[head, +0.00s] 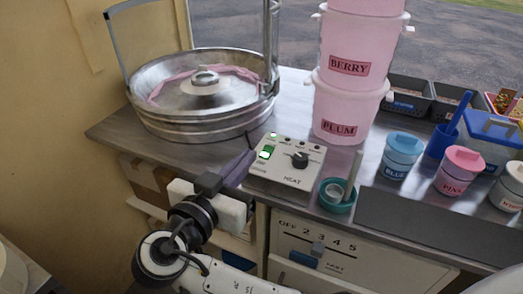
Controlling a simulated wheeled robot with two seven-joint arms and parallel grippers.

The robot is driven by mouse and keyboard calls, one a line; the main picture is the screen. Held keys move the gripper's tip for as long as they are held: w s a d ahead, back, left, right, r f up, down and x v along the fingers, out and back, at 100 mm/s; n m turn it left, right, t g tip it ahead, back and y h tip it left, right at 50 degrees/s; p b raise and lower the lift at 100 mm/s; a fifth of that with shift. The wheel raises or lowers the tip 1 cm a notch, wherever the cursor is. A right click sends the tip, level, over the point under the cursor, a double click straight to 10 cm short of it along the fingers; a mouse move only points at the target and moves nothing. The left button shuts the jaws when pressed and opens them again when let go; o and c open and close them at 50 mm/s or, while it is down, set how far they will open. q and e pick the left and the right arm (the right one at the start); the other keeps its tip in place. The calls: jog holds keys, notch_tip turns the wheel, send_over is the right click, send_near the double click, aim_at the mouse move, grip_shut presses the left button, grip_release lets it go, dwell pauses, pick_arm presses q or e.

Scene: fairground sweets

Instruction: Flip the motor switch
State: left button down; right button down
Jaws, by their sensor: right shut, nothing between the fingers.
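The control box (290,178) is a white panel on the metal counter, in front of the cotton-candy bowl. It has a dark knob (300,160) above the word HEAT. A rocker switch (266,152), lit green and white, sits at its left side, with a small green light (273,135) above it. The small lettering by the switch is too small to read. My right gripper (246,162) is shut and empty, with its dark fingertips close to the left side of the box by the switch. I cannot tell whether they touch it. My left gripper is not in view.
The metal bowl (170,118) with pink floss stands behind left. Pink tubs (345,107) are stacked behind the box. A teal dish (337,196) sits just right of it, and blue and pink jars (402,152) stand further right. A dark mat (420,225) lies at the front right.

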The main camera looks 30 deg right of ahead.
jog(key=p, duration=0.2)
send_over(265, 158)
jog(key=shift+s+a+f, duration=0.4)
jog(key=shift+s+a, duration=0.05)
jog(key=f, duration=0.2)
jog(key=w+f, duration=0.1)
jog(key=shift+d+f, duration=0.1)
jog(key=shift+d, duration=0.3)
jog(key=shift+f, duration=0.65)
